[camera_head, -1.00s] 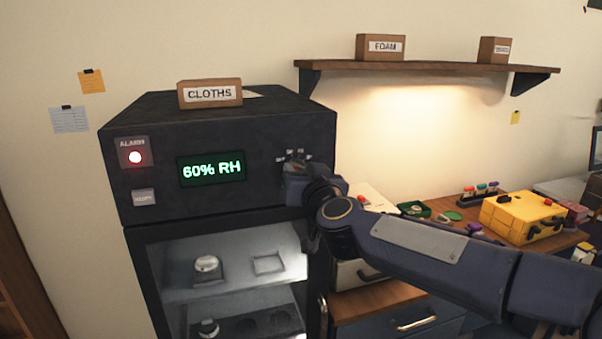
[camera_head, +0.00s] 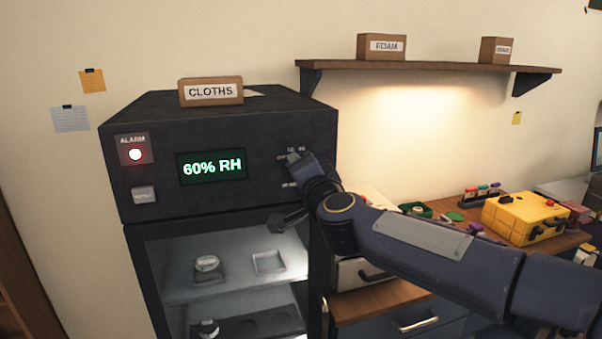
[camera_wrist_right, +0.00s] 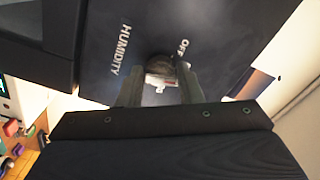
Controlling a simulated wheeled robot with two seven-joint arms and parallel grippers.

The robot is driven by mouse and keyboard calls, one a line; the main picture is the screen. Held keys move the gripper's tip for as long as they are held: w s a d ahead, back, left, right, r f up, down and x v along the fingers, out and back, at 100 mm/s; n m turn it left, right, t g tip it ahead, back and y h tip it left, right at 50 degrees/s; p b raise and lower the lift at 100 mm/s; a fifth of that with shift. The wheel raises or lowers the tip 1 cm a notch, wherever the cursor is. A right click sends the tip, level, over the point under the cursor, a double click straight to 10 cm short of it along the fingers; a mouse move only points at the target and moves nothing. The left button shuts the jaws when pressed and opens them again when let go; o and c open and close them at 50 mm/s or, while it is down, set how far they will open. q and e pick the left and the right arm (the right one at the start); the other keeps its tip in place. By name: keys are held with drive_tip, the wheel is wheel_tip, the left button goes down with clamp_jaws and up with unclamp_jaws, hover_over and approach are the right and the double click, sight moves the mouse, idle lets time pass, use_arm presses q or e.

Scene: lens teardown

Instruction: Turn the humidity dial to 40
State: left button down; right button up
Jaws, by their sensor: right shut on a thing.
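The dark cabinet (camera_head: 255,125) has a green display (camera_head: 212,166) reading 60% RH. The humidity dial (camera_wrist_right: 160,66) shows in the right wrist view as a dark round knob, with HUMIDITY and OFF printed near it. My right gripper (camera_wrist_right: 160,88) is shut on the dial, one finger on each side. In the head view this gripper (camera_head: 296,160) is at the right of the cabinet's front, below small scale marks. The gripper and wrist hide most of the dial and part of its scale there. My left gripper is not in view.
An ALARM lamp (camera_head: 135,154) and a pale button (camera_head: 144,195) are at the panel's left. A CLOTHS box (camera_head: 210,92) sits on top. The glass-fronted chamber (camera_head: 220,290) is below. A yellow case (camera_head: 523,217) stands on the bench at right.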

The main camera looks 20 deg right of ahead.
drive_tip(key=m+b, duration=0.1)
drive_tip(key=m, duration=0.6)
drive_tip(key=shift+r+b, duration=0.1)
drive_tip(key=shift+b, duration=0.25)
idle(0.4)
drive_tip(key=o, duration=0.9)
drive_tip(key=s, duration=0.7)
drive_tip(key=shift+s+d, duration=0.1)
drive_tip(key=shift+s, duration=0.3)
